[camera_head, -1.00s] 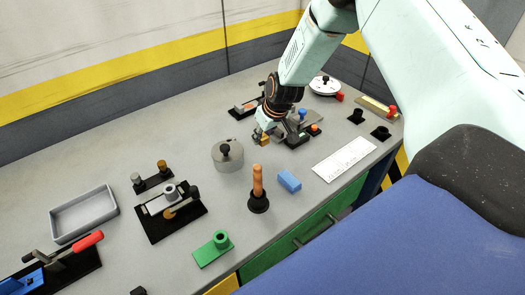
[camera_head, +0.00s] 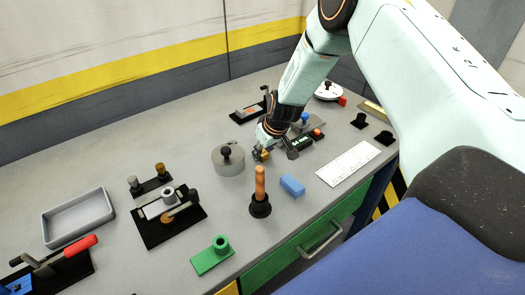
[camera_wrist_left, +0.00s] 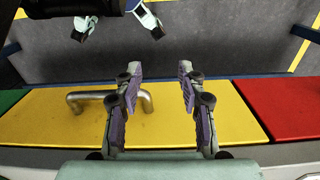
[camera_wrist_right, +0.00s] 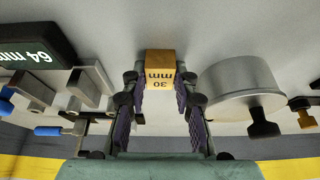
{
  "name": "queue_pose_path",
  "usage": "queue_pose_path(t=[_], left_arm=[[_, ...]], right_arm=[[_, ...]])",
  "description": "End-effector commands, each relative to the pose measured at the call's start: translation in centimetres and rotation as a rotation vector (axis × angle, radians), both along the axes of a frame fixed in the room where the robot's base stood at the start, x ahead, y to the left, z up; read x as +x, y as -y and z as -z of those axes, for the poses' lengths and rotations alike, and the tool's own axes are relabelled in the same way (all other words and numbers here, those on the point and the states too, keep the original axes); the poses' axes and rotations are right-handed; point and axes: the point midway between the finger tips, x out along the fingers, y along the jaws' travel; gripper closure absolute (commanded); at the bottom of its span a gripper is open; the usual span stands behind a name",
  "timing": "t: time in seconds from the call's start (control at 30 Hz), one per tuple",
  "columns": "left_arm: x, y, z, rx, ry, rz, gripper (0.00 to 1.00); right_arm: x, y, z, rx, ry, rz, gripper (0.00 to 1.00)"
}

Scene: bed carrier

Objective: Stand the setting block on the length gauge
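The setting block, a small brass cube marked 30 mm (camera_wrist_right: 160,70), sits between the fingertips of my right gripper (camera_wrist_right: 160,82), which look closed on its sides. In the head view, the right gripper (camera_head: 264,150) and block (camera_head: 263,156) are low by the bench top, right of a grey cylinder. I cannot tell whether the block touches the bench. A black display reading 64 mm (camera_wrist_right: 38,54), seemingly of the length gauge, shows left in the right wrist view. In the head view the gauge (camera_head: 299,143) is just right of the gripper. My left gripper (camera_wrist_left: 158,75) is open and empty.
The grey cylinder with a black knob (camera_head: 228,160) is close left of the right gripper. A blue block (camera_head: 292,185), an orange-handled tool (camera_head: 260,193) and a white card (camera_head: 349,163) are nearer the front. A grey tray (camera_head: 78,217) is far left.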

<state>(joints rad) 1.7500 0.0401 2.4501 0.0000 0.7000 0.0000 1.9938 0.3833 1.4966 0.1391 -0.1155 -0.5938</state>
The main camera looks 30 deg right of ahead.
Motion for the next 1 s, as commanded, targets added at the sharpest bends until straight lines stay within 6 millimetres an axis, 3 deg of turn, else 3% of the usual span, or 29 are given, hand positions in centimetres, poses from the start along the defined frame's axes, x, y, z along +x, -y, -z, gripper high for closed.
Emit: queue_pose_path(t=[0.27, 0.63, 1.0], left_arm=[[0.0, 0.0, 0.0, 0.0, 0.0, 0.0, 0.6], [0.0, 0.0, -0.4, 0.0, 0.0, 0.0, 0.6], [0.0, 0.0, -4.0, 0.0, 0.0, 0.0, 0.6]], right_arm=[[0.0, 0.0, 0.0, 0.0, 0.0, 0.0, 0.5], [0.0, 0.0, -0.2, 0.0, 0.0, -0.001, 0.5], [-1.3, 0.2, -4.5, 0.001, 0.0, 0.001, 0.5]])
